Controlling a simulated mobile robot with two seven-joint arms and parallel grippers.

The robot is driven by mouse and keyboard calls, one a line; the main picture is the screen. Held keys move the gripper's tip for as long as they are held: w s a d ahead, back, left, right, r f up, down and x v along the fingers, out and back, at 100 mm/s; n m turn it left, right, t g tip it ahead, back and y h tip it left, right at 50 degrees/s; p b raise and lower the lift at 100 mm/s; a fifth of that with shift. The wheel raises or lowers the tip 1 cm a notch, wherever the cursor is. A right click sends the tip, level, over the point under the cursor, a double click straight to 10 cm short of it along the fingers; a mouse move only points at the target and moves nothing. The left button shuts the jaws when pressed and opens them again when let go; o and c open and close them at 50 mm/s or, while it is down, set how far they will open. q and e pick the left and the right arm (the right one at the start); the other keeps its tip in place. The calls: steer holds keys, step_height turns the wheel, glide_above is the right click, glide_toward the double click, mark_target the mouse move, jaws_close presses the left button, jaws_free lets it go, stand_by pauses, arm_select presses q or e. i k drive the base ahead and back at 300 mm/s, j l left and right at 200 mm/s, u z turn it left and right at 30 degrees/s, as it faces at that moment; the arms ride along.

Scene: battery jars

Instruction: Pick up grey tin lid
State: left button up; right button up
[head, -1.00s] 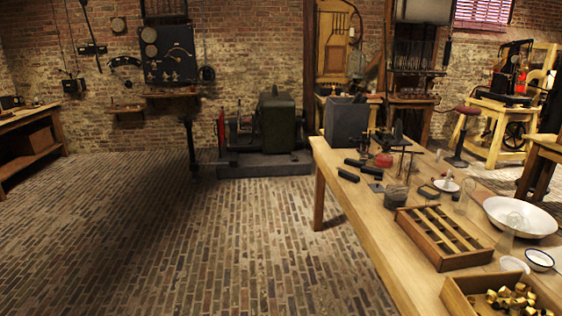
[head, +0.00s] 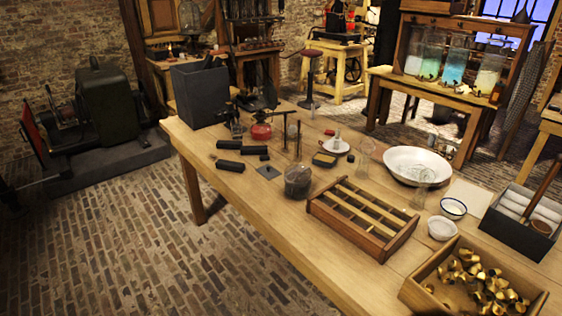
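A small flat grey square piece (head: 268,172) lies on the wooden table (head: 245,205), in front of the black rods. It may be the grey tin lid, but it is too small to tell for sure. A small open dark tin with yellowish contents (head: 325,159) sits to its right. A jar with dark contents (head: 298,181) stands between them, nearer the front. Neither of my grippers is in view.
Several black rods (head: 229,165) lie near the left edge. A slotted wooden rack (head: 362,217), a white enamel basin (head: 418,165), a small white bowl (head: 441,228) and a wooden box of brass pieces (head: 470,283) crowd the right. A grey box (head: 200,94) stands at the far corner.

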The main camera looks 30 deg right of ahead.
mark_target(268, 171)
steer(key=i+j+z, duration=0.2)
steer(key=i+z, duration=0.25)
steer(key=i+j+z, duration=0.4)
